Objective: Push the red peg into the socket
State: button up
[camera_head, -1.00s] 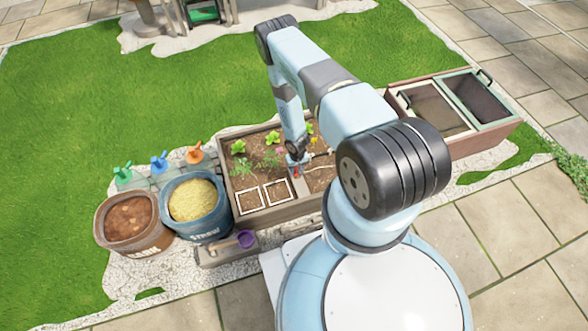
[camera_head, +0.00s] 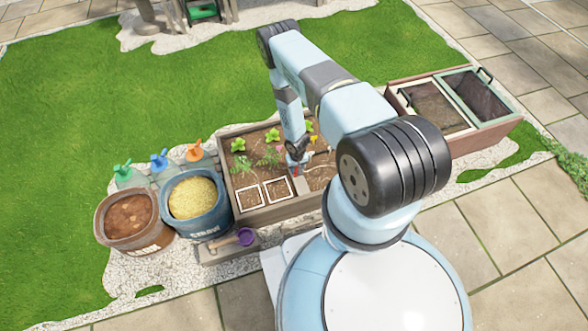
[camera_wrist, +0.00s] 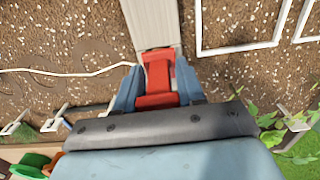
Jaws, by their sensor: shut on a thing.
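The red peg (camera_wrist: 158,74) is between the two blue-grey fingers of my gripper (camera_wrist: 157,86) in the wrist view. My gripper is shut on it. The peg is over the end of a pale wooden divider board (camera_wrist: 152,18) that runs between two soil beds. I cannot see the socket; the peg and gripper may hide it. In the head view my gripper (camera_head: 296,165) is low inside the wooden planter box (camera_head: 290,208), and a small bit of red shows at its tip.
White square frames (camera_head: 249,197) lie on the soil beside the divider. Green plants (camera_head: 238,145) grow at the planter's back. A straw bin (camera_head: 195,200) and a brown bin (camera_head: 130,215) stand to the left. A purple-ended tool (camera_head: 246,237) lies in front.

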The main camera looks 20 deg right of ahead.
jog(key=shift+f, duration=0.55)
jog(key=o, duration=1)
notch_tip(320, 180, up, 14)
jog(key=shift+f, duration=0.2)
